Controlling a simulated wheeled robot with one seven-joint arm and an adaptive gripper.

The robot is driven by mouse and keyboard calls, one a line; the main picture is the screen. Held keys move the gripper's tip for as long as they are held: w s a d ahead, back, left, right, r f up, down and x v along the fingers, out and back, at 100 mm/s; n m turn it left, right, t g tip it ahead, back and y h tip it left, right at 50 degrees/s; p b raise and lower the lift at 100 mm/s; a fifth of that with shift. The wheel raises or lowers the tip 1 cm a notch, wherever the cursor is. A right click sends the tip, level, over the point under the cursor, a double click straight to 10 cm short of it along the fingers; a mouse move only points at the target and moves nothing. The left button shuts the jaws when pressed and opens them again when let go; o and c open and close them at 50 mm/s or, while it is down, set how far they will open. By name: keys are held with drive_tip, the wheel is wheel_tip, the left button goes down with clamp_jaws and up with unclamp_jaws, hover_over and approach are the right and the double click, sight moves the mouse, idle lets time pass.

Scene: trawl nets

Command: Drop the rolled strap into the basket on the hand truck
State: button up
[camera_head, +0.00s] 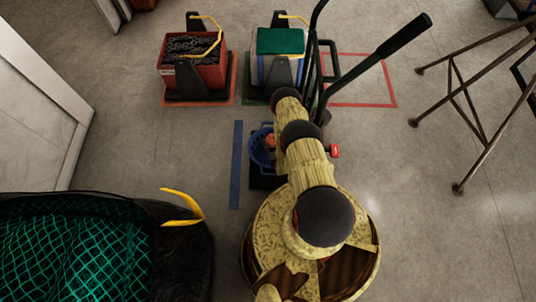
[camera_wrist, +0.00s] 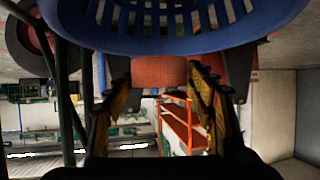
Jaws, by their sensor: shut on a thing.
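The rolled strap is an orange-red roll (camera_wrist: 160,72) between the fingertips of my gripper (camera_wrist: 160,78) in the wrist view. My gripper is shut on it. The blue slatted basket (camera_wrist: 165,40) fills the top of that view, right beside the strap. In the head view the basket (camera_head: 258,158) stands left of my arm, which partly covers it, and a bit of the orange strap (camera_head: 270,140) shows within its outline. I cannot tell the strap's height against the rim. The hand truck's black handle frame (camera_head: 400,36) rises beyond, partly hidden by my arm.
A red bin of chain (camera_head: 200,76) and a bin with a green top (camera_head: 280,42) stand at the back. A rusty metal frame (camera_head: 470,95) is at right. A black container with green netting (camera_head: 75,250) is at lower left. A blue floor stripe (camera_head: 236,165) lies left of the basket.

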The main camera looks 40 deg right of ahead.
drive_tip(key=shift+f+b, duration=1.1)
drive_tip(key=shift+f, duration=0.65)
drive_tip(key=o, duration=1.3)
drive_tip(key=shift+c, duration=0.2)
drive_tip(key=shift+o, duration=0.6)
drive_tip(key=v, duration=0.7)
drive_tip(key=shift+s, duration=0.2)
drive_tip(key=shift+a+r, duration=0.1)
